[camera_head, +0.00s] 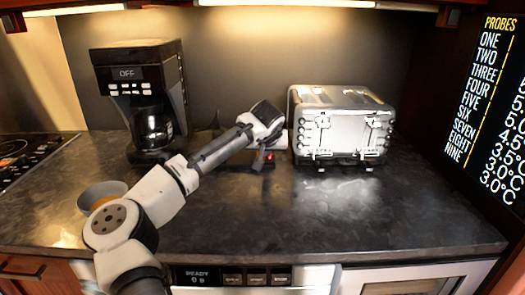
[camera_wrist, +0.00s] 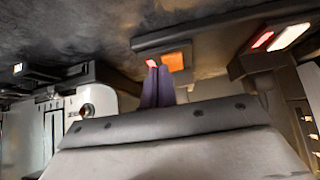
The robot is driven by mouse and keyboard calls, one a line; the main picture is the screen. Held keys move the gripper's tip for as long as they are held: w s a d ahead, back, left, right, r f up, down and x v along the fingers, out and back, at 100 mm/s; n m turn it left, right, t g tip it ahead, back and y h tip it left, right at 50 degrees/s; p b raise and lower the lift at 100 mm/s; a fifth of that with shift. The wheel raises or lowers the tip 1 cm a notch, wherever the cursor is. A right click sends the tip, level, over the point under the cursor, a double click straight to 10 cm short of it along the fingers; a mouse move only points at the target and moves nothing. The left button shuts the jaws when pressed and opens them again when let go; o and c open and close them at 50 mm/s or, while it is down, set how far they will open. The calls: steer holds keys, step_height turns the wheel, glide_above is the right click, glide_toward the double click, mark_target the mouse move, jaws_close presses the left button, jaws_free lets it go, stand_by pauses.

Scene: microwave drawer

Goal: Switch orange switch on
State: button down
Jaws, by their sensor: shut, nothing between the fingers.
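An orange switch (camera_wrist: 175,61) shows in the wrist view as a plain orange face on a dark bar-shaped housing (camera_wrist: 205,38). My gripper (camera_wrist: 157,68) is shut and empty, its two dark fingers together with their tips close beside the orange switch, on its left. A small red patch (camera_wrist: 151,63) shows right at the fingertips; I cannot tell whether the fingers touch it or the switch. In the head view my gripper (camera_head: 265,164) is low over the counter, left of the toaster, by a small red spot (camera_head: 268,155). The orange switch is not clear there.
A silver toaster (camera_head: 342,130) stands right of my gripper, and a coffee maker (camera_head: 140,95) reading OFF stands left. A grey bowl (camera_head: 100,194) is partly behind my arm. The front right of the counter (camera_head: 330,215) is clear. A dark unit with red and white patches (camera_wrist: 275,48) is at right in the wrist view.

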steer(key=shift+r+p, duration=0.6)
steer(key=shift+r, duration=0.15)
steer(key=shift+r+p, duration=0.5)
steer(key=v, duration=1.2)
steer(key=shift+s, duration=0.35)
steer(key=shift+d, duration=0.1)
